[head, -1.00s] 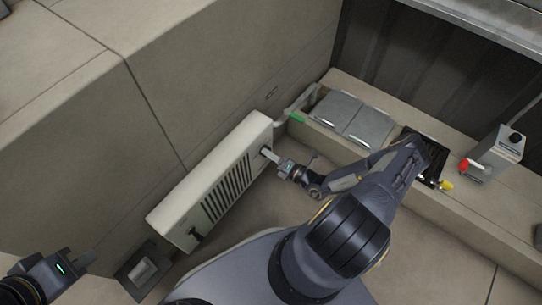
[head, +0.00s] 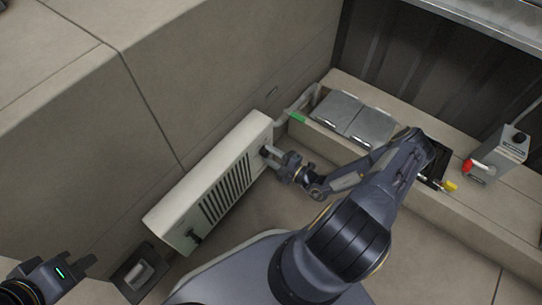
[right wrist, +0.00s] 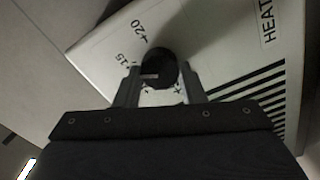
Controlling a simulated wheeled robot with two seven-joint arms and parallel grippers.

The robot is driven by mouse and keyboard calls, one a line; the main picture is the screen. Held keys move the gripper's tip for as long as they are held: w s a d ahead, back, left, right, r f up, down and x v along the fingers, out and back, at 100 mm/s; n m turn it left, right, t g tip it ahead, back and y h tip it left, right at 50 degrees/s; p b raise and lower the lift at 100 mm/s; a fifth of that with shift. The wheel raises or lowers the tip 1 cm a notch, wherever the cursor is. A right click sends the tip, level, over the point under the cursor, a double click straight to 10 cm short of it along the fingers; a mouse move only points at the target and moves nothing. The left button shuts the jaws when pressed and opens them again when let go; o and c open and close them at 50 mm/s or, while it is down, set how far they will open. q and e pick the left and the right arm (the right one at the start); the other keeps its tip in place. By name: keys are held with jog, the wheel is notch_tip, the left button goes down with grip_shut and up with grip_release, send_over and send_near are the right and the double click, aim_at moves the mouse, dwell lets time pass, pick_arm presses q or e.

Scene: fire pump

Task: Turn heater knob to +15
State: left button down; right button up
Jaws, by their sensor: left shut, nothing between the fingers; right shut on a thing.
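The heater (head: 215,185) is a long white box with a dark grille, standing along the wall in the head view. Its round black knob (right wrist: 158,66) shows in the right wrist view, with a short light mark on its face pointing left, roughly towards the "15" print. "+20" is printed above that, and other scale marks below are partly hidden. My right gripper (head: 272,156) is at the heater's far end; in the right wrist view its fingers (right wrist: 160,84) are shut on the knob, one on each side. My left gripper (head: 82,262) is shut and empty at lower left.
A grey floor box (head: 138,272) lies beside the heater's near end. A ledge with grey lids (head: 350,118) and a control box with a red handle (head: 500,152) runs along the right. Open floor lies between heater and ledge.

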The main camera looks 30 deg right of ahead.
jog(key=shift+m, duration=0.6)
jog(key=o, duration=1)
jog(key=shift+s+d, duration=0.25)
jog(key=shift+s, duration=0.25)
jog(key=p+v, duration=0.1)
jog(key=v, duration=0.5)
jog(key=shift+s+d+p, duration=0.1)
jog(key=shift+s+p, duration=0.25)
jog(key=shift+p, duration=0.05)
